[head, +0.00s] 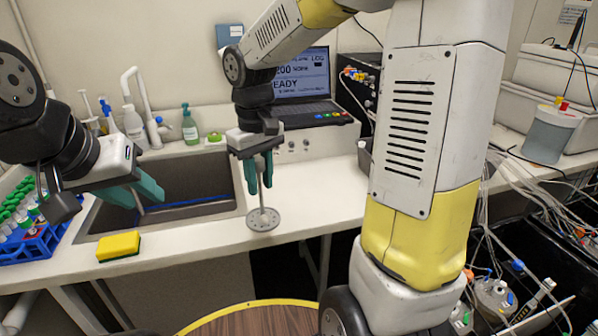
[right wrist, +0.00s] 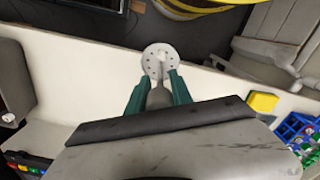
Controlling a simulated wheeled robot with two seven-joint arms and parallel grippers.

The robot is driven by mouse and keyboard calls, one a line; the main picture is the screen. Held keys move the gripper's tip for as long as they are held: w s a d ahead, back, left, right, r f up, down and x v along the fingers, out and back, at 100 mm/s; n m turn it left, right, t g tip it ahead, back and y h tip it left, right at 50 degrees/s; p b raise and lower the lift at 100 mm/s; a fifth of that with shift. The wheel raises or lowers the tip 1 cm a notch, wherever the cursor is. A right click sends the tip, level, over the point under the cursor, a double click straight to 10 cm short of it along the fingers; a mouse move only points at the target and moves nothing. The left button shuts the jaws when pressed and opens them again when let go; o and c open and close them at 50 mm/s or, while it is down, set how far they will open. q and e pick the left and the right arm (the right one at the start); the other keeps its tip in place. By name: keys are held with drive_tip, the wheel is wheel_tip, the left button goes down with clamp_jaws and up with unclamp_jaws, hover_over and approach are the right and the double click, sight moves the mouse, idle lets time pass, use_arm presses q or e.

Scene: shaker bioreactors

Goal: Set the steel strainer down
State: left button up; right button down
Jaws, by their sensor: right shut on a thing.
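The steel strainer (head: 263,219) is a round perforated disc on an upright steel handle. My right gripper (head: 260,178) is shut on the handle, with the disc below it over the white counter beside the sink's right end. I cannot tell whether the disc touches the counter. In the right wrist view the strainer (right wrist: 158,58) shows beyond the green fingers of the right gripper (right wrist: 158,88), its handle between them. My left gripper (head: 140,190) is over the sink; a thin grey rod shows by its fingers, and I cannot tell whether it is held.
The sink (head: 180,178) lies left of the strainer. A yellow sponge (head: 119,246) and a blue tube rack (head: 40,240) are at the counter's left front. A laptop (head: 300,88) and a green soap bottle (head: 190,125) stand behind. The counter (head: 315,200) right of the strainer is clear.

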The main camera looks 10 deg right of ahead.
drive_tip(key=w+d+f, duration=0.5)
drive_tip(key=w+d, duration=0.5)
drive_tip(key=w, duration=0.2)
drive_tip(key=shift+w+d, duration=0.2)
drive_tip(key=c, duration=1.6)
unclamp_jaws()
drive_tip(key=shift+f, duration=0.15)
drive_tip(key=o, duration=0.5)
